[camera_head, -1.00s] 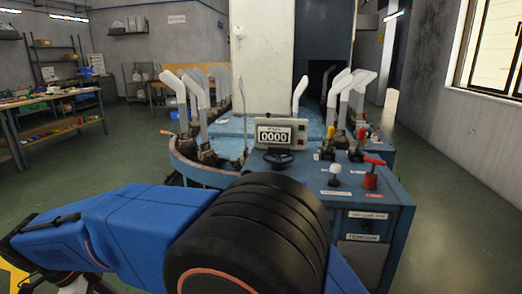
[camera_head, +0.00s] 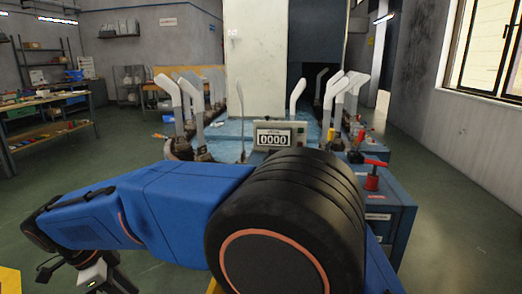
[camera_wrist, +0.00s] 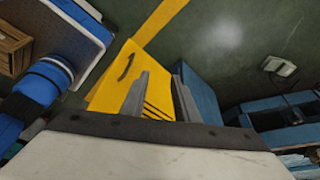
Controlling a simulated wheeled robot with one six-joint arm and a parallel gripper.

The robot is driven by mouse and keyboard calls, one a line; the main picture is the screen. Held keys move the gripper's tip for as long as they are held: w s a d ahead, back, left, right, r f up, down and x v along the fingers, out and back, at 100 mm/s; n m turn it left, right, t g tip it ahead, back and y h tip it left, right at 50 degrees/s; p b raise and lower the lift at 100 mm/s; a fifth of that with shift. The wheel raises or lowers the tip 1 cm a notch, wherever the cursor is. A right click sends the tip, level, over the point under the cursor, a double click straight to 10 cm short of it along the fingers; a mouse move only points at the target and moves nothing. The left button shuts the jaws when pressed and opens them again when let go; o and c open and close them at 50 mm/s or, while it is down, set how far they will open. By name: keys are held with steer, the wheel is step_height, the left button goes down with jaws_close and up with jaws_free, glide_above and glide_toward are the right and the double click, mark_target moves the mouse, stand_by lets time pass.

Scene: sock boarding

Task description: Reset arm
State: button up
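My blue arm (camera_head: 175,205), with a large black joint, stretches across the front of the head view. Its wrist end hangs at the lower left, away from the machine. In the wrist view, my gripper (camera_wrist: 160,85) has two grey fingers with a gap between them and nothing held. A yellow panel with a dark handle (camera_wrist: 125,67) shows behind the fingers. The boarding machine (camera_head: 392,200) stands ahead, with several pale upright forms (camera_head: 187,115) and a display (camera_head: 273,137) reading 0000. My arm hides part of its front.
A red-handled control (camera_head: 372,178) sits on the machine's right front. A workbench with loose items (camera_head: 45,105) is at the left. Green floor is open on the left and right. In the wrist view, a wooden crate (camera_wrist: 12,48) is at the upper left.

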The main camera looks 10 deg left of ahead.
steer(key=w+d+r+n+y, duration=0.15)
steer(key=w+d+r, duration=0.3)
steer(key=d, duration=0.85)
steer(key=w+d+r+n, duration=0.2)
steer(key=w+d+r, duration=0.3)
steer(key=d, duration=0.7)
steer(key=w+d+r+n+y, duration=0.1)
steer(key=w+d+r, duration=0.35)
steer(key=d, duration=0.85)
steer(key=s+d+f+n+y, duration=0.1)
steer(key=s+d+n, duration=0.1)
steer(key=d, duration=0.8)
steer(key=s+d+f+n, duration=0.1)
steer(key=s+d, duration=0.2)
steer(key=d, duration=0.7)
steer(key=s+d+f+n+t, duration=0.2)
steer(key=s+d+f, duration=0.3)
steer(key=s+d, duration=0.5)
steer(key=shift+s+f+n+t, duration=0.15)
steer(key=shift+f+n+t, duration=0.15)
steer(key=shift+n, duration=0.15)
